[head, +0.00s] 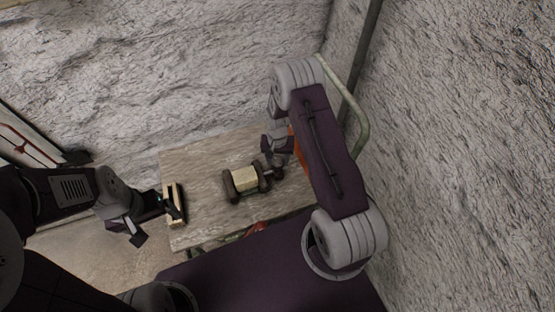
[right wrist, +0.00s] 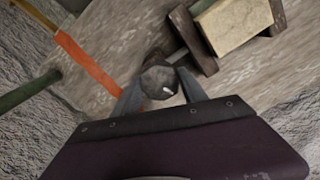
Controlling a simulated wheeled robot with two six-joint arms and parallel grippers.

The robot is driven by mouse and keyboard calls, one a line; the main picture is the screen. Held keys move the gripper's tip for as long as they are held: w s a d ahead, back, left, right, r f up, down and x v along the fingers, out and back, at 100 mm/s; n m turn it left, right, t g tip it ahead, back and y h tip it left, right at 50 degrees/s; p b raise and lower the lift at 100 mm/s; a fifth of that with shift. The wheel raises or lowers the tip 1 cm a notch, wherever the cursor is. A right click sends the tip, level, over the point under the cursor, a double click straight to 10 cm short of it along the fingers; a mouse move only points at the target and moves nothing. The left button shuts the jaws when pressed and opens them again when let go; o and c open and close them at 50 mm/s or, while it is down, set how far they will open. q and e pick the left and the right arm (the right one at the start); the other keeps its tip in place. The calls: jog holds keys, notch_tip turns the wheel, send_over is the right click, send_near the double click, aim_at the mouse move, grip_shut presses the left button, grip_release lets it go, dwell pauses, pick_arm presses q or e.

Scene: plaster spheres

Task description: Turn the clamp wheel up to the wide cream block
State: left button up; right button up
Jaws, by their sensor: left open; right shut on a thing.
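The wide cream block (head: 245,179) sits between the two dark jaws of a clamp (head: 229,186) on the table. It also shows at the top right of the right wrist view (right wrist: 236,24), with the clamp jaw (right wrist: 193,37) beside it. The dark round clamp wheel (right wrist: 159,82) is at the end of a short screw. My right gripper (right wrist: 155,92) is shut on the wheel, a finger on each side; in the head view it (head: 275,170) is at the clamp's right end. My left gripper (head: 158,217) is open and empty near the table's left edge.
A cream and dark piece (head: 175,203) lies at the table's left end, close to my left gripper. An orange strip (right wrist: 88,60) runs beside the clamp's wheel end. Bare table top (head: 205,160) is free behind the clamp. Rough walls stand behind and to the right.

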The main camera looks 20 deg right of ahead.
aim_at(277, 160)
jog(key=m, duration=0.4)
jog(key=shift+w+r, duration=0.1)
jog(key=shift+w, duration=0.1)
jog(key=shift+d+m, duration=0.1)
jog(key=shift+m, duration=2)
jog(key=shift+s, duration=0.2)
jog(key=o, duration=1.3)
jog(key=shift+o, duration=0.2)
notch_tip(277, 160, up, 9)
jog(key=shift+f, duration=0.1)
